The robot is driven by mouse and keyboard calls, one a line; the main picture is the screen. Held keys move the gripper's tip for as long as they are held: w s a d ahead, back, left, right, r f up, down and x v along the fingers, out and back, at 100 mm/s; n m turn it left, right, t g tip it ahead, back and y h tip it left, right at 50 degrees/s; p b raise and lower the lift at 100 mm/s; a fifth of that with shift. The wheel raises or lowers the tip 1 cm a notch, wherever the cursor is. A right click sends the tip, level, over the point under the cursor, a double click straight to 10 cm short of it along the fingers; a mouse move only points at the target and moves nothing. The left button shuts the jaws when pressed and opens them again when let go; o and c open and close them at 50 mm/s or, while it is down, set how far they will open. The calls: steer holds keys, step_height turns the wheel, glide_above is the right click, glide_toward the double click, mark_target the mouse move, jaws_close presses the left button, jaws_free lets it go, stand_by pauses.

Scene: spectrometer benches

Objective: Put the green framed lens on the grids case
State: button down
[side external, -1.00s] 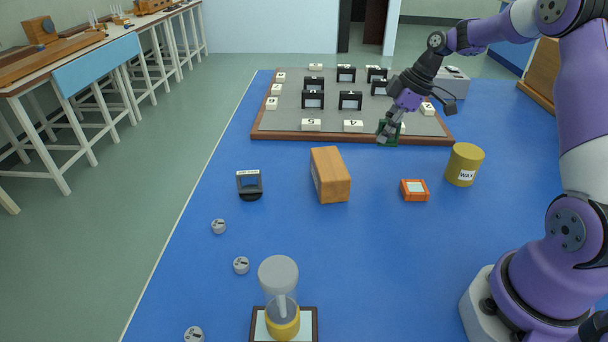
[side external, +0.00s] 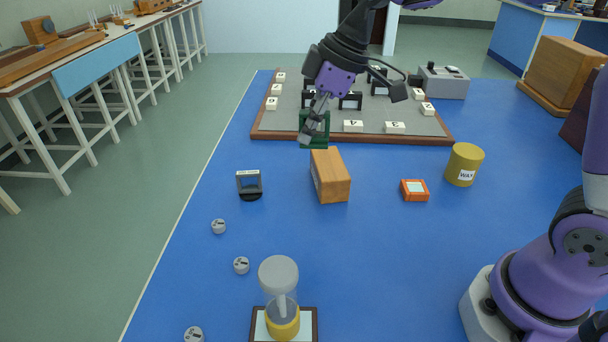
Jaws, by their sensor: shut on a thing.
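The green framed lens (side external: 325,128) is upright in the side external view, between the front edge of the numbered board and the orange-brown wooden box. My gripper (side external: 314,125) is shut on it, and its fingers cover part of the frame. The orange-brown box (side external: 334,176) stands on the blue table with a pale label on its left side; it may be the grids case, but I cannot read the label. The lens shows just above and behind the far end of the box; I cannot tell the exact gap.
A grey board (side external: 277,124) with number blocks and black framed pieces lies behind. A dark framed piece (side external: 249,184) stands left of the box. An orange case (side external: 414,190) and wax tin (side external: 464,165) stand right. An hourglass-like object (side external: 280,290) stands in front.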

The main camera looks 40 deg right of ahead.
steer(key=w+d+f, duration=0.1)
steer(key=d+f, duration=0.1)
steer(key=d, duration=0.1)
steer(key=w+d+f, duration=0.2)
steer(key=d, duration=0.1)
steer(key=w+d+f, duration=0.1)
steer(key=d+f, duration=0.1)
steer(key=d, duration=0.1)
steer(key=shift+w, duration=0.4)
steer(key=shift+f, duration=2.1)
steer(key=shift+f, duration=0.1)
steer(key=c, duration=0.9)
jaws_free()
steer(key=shift+o, duration=0.2)
